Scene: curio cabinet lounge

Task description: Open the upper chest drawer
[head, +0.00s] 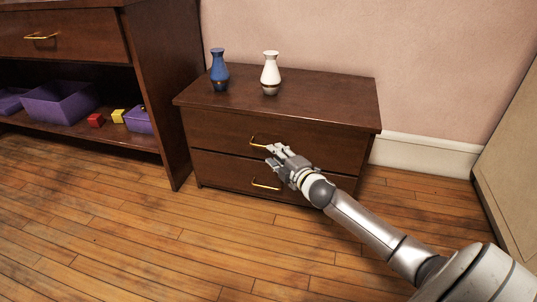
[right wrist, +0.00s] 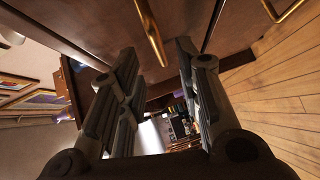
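The dark wood chest (head: 330,95) stands against the wall with two drawers, both looking shut. The upper drawer (head: 215,130) has a brass handle (head: 258,144), partly covered by my right gripper. My right gripper (head: 272,155) is at this handle, its arm coming from the lower right. In the right wrist view the fingers (right wrist: 158,65) are apart, and the brass handle (right wrist: 151,30) shows between their tips with gaps on both sides; I see no firm contact. My left gripper is not in view.
A blue vase (head: 219,72) and a white vase (head: 270,74) stand on the chest top. The lower drawer's handle (head: 266,185) is just below my gripper. A cabinet (head: 175,100) with purple bins stands left. The wooden floor in front is clear.

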